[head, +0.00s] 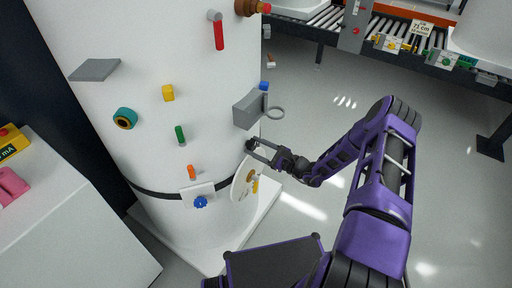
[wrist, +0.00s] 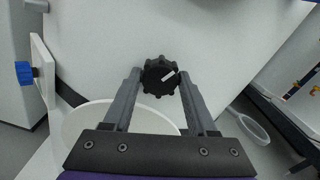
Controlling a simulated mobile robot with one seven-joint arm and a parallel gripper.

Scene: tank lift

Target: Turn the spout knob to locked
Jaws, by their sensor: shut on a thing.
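A black, lobed spout knob (wrist: 158,76) with a short white mark is on the white tank (wrist: 215,45), between my fingertips in the wrist view. The mark slants toward the upper right. My gripper (wrist: 160,84) is shut on the knob, with one finger on each side. In the head view my gripper (head: 255,148) reaches the tank's right side, where the dark knob (head: 249,145) is small and partly covered by the fingers. No lock label is readable.
A round white plate (head: 243,178) sits just below the knob. A grey bracket with a ring (head: 248,109) juts out above it. A blue knob (head: 200,202) is on a white panel to the lower left.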

